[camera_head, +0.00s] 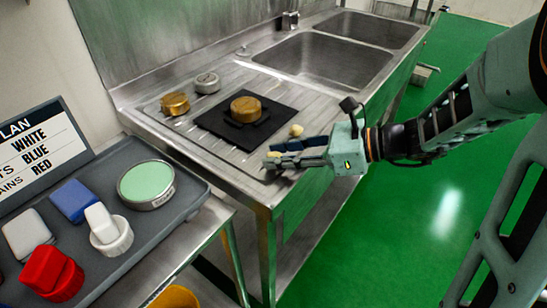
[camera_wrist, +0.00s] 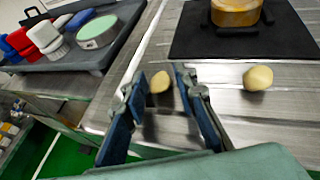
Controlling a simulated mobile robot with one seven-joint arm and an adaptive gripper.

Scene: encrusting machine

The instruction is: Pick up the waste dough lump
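Two small pale, round dough lumps are on the steel counter; I cannot tell which the task calls waste. One lump (camera_wrist: 160,82) lies between the spread fingers of my gripper (camera_wrist: 162,84), near their tips, with a small gap visible on each side. The other lump (camera_wrist: 257,78) lies outside the right finger; it also shows in the head view (camera_head: 296,130) just behind my gripper (camera_head: 272,158). My gripper is open, low over the counter's front edge. In the head view the fingers largely hide the first lump.
A black mat (camera_head: 215,119) bears a brass piece (camera_head: 246,109). Another brass piece (camera_head: 175,103) and a steel piece (camera_head: 207,83) stand behind it. Sinks (camera_head: 323,61) are at the back. A grey tray (camera_head: 143,237) with colored pieces and a green-topped tin (camera_head: 146,184) is at left.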

